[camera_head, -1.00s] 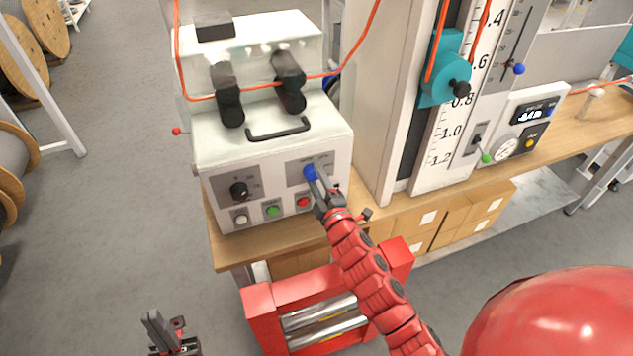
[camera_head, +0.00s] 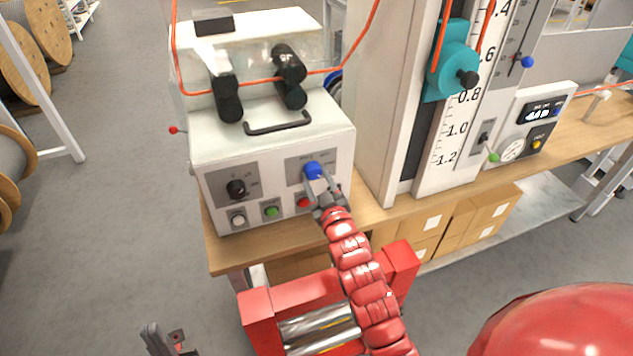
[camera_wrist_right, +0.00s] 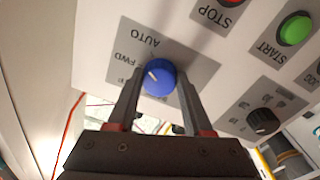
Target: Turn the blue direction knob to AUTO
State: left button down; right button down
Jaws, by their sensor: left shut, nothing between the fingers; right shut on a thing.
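The blue direction knob (camera_head: 313,170) sits on the grey upper right plate of the white control box's front. In the right wrist view the knob (camera_wrist_right: 159,77) appears upside down, with its white mark pointing left, towards the FWD label (camera_wrist_right: 128,62). The AUTO label (camera_wrist_right: 145,38) is above it in that view. My right gripper (camera_head: 321,180) is at the knob, with one finger on each side, shut on it; its fingers also show in the right wrist view (camera_wrist_right: 160,85). My left gripper (camera_head: 166,338) is low at the left, shut and empty, partly cut off by the picture edge.
The white control box (camera_head: 270,140) stands on a wooden bench (camera_head: 222,252). Below the blue knob are red (camera_head: 304,202), green (camera_head: 271,211) and white (camera_head: 238,220) buttons. A black knob (camera_head: 236,188) is on the left plate. A red frame with rollers (camera_head: 258,306) stands in front.

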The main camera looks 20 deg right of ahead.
jog(key=shift+f+m+b, duration=0.25)
jog(key=shift+m+b, duration=0.35)
jog(key=shift+m, duration=0.7)
jog(key=shift+c, duration=1.5)
grip_release()
jog(key=shift+r, duration=0.1)
jog(key=shift+s, duration=0.15)
